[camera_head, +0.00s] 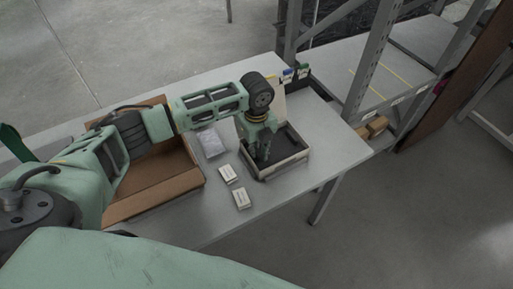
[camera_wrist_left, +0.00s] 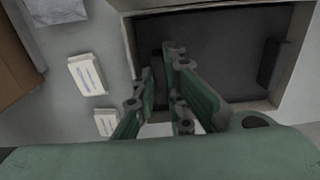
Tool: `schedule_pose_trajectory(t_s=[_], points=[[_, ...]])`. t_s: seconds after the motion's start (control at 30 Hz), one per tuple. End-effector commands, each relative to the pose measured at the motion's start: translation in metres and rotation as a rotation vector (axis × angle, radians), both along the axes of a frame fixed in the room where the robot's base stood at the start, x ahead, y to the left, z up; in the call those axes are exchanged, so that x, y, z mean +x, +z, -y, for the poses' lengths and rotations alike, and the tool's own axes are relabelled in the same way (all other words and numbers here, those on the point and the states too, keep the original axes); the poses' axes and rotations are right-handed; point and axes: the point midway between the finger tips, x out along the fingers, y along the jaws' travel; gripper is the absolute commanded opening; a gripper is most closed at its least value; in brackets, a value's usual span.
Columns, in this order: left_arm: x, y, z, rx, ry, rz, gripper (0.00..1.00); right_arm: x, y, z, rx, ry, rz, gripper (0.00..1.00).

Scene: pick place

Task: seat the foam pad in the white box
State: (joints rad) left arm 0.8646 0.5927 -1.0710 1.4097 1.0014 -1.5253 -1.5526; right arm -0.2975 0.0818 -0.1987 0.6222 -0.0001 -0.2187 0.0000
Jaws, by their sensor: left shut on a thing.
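The white box (camera_head: 285,171) stands open on the table, and its pale rim also shows in the left wrist view (camera_wrist_left: 129,45). The dark grey foam pad (camera_head: 286,146) lies inside the box walls and fills most of the opening; it also shows in the left wrist view (camera_wrist_left: 225,45). A darker slot shows near each side of the pad. My left gripper (camera_head: 262,158) points down into the box and is shut on the pad near its left side. The fingers (camera_wrist_left: 160,62) hide part of the pad and the near rim. I cannot tell whether the pad lies flat on the bottom.
Two small white boxes (camera_head: 228,173) (camera_head: 241,198) lie left of the white box. A clear plastic packet (camera_head: 211,143) and an open cardboard box (camera_head: 150,197) are farther left. Small coloured items (camera_head: 289,74) stand behind. Metal shelving (camera_head: 366,75) rises beyond the table's right end.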

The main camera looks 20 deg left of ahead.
Motion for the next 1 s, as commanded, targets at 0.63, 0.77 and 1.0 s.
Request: schedule_pose_trajectory(t_s=[0.63,0.77,1.0], points=[[-0.001,-0.0071,-0.0005,0.0,0.001,-0.002,0.0,-0.0044,0.0017,-0.0001,-0.001,0.001,-0.007,0.4],[-0.0008,-0.0081,-0.0006,0.001,0.0,-0.001,0.0,-0.0046,0.0017,-0.0004,0.0,0.001,-0.008,0.4],[-0.0008,-0.008,-0.0006,0.001,0.0,-0.001,0.0,-0.0047,0.0016,-0.0018,0.001,0.001,-0.007,0.4]])
